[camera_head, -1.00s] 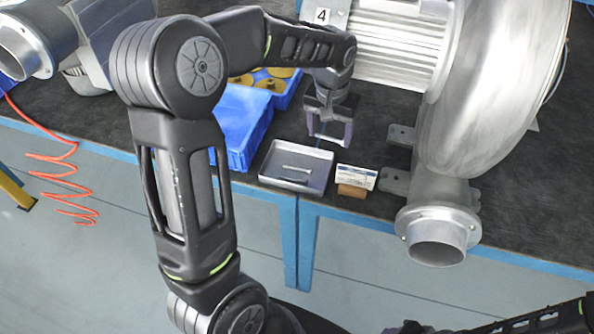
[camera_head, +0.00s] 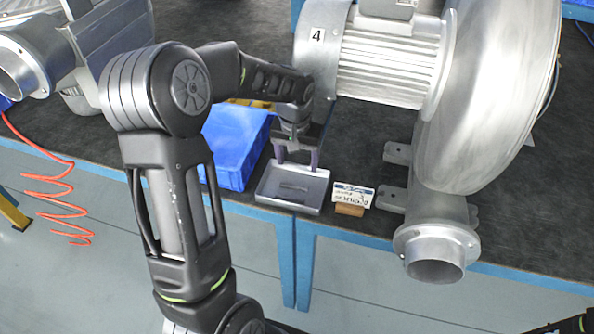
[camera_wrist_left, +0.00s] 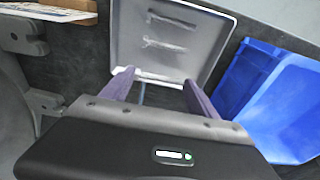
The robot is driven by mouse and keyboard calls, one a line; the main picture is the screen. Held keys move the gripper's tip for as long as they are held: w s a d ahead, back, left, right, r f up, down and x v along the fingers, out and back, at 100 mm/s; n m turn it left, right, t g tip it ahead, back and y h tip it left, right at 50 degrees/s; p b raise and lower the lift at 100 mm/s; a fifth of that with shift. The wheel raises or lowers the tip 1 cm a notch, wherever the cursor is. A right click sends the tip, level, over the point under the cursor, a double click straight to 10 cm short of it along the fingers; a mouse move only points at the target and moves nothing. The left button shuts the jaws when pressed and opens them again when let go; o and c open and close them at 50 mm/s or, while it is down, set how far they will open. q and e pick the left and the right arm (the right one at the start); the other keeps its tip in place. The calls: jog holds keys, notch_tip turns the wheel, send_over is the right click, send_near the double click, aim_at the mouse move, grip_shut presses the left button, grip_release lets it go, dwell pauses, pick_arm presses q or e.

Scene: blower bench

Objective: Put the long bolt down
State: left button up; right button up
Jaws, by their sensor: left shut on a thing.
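My left gripper (camera_head: 297,166) is just above the back edge of the shallow grey metal tray (camera_head: 262,195), fingers pointing down. Its fingers stand apart, also in the left wrist view (camera_wrist_left: 158,82), and it is shut on a pale, slim piece, the long bolt (camera_wrist_left: 124,74), seen poorly between the fingertips against the tray's rim. The tray also fills the top middle of the wrist view (camera_wrist_left: 205,40). A dark, slim piece and a paler one lie on its floor there. Whether the held bolt touches the tray I cannot tell.
A blue bin (camera_head: 232,150) stands close left of the tray. A small label card on a wooden block (camera_head: 350,209) is close to its right. The large blower (camera_head: 490,110), with motor marked 4, stands behind and right. The bench's front edge is just before the tray.

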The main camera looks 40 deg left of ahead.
aim_at(298, 178)
pick_arm(q)
jog(key=shift+f, duration=0.25)
jog(key=shift+f, duration=1.8)
jog(key=shift+f, duration=0.15)
jog(key=o, duration=1.5)
notch_tip(298, 178, up, 12)
jog(key=s, duration=0.1)
jog(key=shift+s+d, duration=0.2)
jog(key=shift+d, duration=0.05)
